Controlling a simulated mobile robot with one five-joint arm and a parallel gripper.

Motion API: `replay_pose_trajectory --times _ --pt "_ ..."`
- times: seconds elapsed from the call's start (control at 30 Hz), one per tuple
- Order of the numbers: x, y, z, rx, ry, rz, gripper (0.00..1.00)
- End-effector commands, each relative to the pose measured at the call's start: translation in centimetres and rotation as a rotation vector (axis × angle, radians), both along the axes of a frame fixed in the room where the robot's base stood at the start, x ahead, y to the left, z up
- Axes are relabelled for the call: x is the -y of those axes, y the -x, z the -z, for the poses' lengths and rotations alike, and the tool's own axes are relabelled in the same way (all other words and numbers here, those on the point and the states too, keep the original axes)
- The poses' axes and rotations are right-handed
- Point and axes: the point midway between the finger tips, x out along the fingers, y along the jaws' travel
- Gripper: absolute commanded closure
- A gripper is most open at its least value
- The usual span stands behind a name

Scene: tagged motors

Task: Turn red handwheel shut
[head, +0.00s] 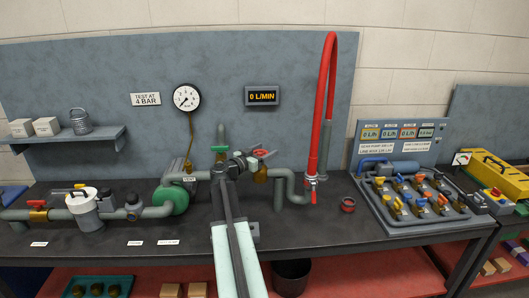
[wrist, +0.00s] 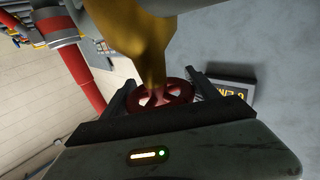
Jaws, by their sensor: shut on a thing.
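The red handwheel (head: 262,153) sits on a brass valve in the pipework at the middle of the bench. In the wrist view the spoked red handwheel (wrist: 178,97) lies between the two dark fingers of my gripper (wrist: 161,92). The fingers are shut on its rim from both sides. The brass valve body (wrist: 142,45) rises just beyond the wheel and hides part of it. In the head view my gripper (head: 244,163) is at the wheel's left, and my arm hides part of the pipes behind it.
A flow display (head: 262,96) above reads 0 L/MIN, beside a round pressure gauge (head: 186,98). A red hose (head: 327,90) hangs to the right of the valve. A green pump (head: 170,200) stands left. A valve manifold panel (head: 385,205) is at the right.

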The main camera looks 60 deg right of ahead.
Motion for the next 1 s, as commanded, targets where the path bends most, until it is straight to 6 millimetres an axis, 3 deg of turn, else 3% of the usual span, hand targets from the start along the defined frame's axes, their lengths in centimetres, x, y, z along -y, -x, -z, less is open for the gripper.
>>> replay_pose_trajectory --times 0.23,0.27,0.33,0.67,1.0 --pt "0.1 0.1 -0.1 -0.003 0.001 0.002 0.71" --pt "0.1 0.1 -0.1 -0.003 0.001 0.002 0.28" --pt "0.1 0.1 -0.1 -0.003 0.001 0.001 0.09" --pt "-0.3 -0.1 0.0 -0.002 0.001 -0.001 0.09" --pt "-6.2 -1.1 0.0 -0.002 0.002 -0.003 0.09"
